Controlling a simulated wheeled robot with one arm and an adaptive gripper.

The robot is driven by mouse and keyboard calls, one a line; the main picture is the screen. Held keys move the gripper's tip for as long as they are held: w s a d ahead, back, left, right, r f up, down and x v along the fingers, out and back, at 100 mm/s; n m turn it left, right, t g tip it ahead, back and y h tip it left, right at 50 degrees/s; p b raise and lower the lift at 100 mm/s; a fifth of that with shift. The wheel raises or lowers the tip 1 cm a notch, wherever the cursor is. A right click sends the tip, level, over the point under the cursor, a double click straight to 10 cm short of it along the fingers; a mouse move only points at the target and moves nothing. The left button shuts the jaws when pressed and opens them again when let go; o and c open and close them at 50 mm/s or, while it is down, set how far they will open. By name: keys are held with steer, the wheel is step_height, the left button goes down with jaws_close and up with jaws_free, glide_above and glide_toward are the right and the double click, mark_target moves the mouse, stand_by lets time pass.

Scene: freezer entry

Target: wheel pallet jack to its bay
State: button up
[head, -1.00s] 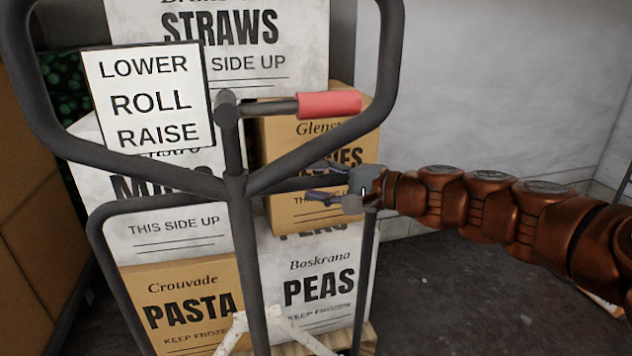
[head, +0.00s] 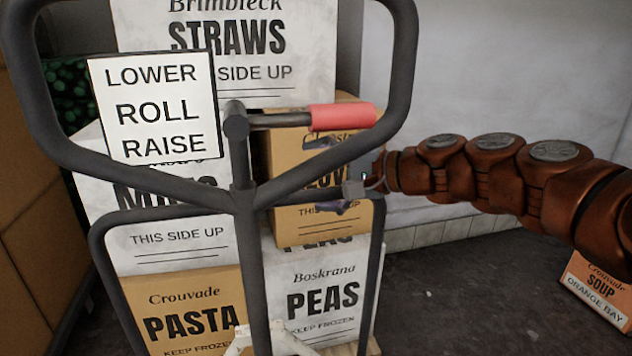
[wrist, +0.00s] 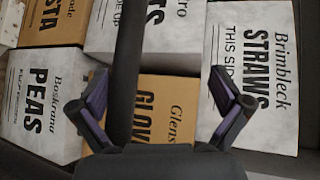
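The pallet jack's dark looped handle (head: 245,225) stands upright close in front of me. Its red-gripped lever (head: 343,117) points right, beside a sign (head: 153,107) reading LOWER, ROLL, RAISE. The jack's load is stacked boxes, including STRAWS (head: 275,85), PASTA (head: 195,320), PEAS (head: 320,290) and GLOVES (head: 300,235). My gripper (head: 330,175) is at the handle's lower right, below the red grip, with its fingers spread. In the wrist view, my gripper (wrist: 168,105) is open, and a dark handle bar (wrist: 128,75) runs between its fingers, nearer the left one. Contact cannot be told.
A brown carton stack (head: 25,210) stands close on the left. An orange SOUP box (head: 598,288) labelled ORANGE BAY sits on the floor at the right. Dark floor (head: 470,290) is open between it and the load. A pale wall (head: 490,80) is behind.

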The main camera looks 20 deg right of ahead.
step_height(320, 180, up, 9)
steer(key=d+m+t, duration=0.1)
steer(key=d+t, duration=0.1)
steer(key=shift+s+d, duration=0.15)
steer(key=shift+s, duration=0.15)
steer(key=shift+n+g+h, duration=0.4)
steer(key=shift+n+g, duration=0.1)
steer(key=shift+g, duration=0.3)
steer(key=f, duration=0.5)
steer(key=shift+s+a+f, duration=0.1)
steer(key=shift+a+f, duration=0.15)
steer(key=shift+f, duration=0.1)
steer(key=shift+s+d, duration=0.15)
steer(key=shift+s, duration=0.2)
steer(key=shift+s+d, duration=0.15)
steer(key=shift+s, duration=0.25)
steer(key=c, duration=0.4)
steer(key=shift+s+f+b, duration=0.1)
steer(key=shift+f+b, duration=0.2)
steer(key=s+d+b, duration=0.2)
steer(key=s+d, duration=0.1)
steer(key=s, duration=0.3)
steer(key=shift+d+f+g, duration=0.15)
steer(key=shift+d+g, duration=0.05)
steer(key=shift+g, duration=0.1)
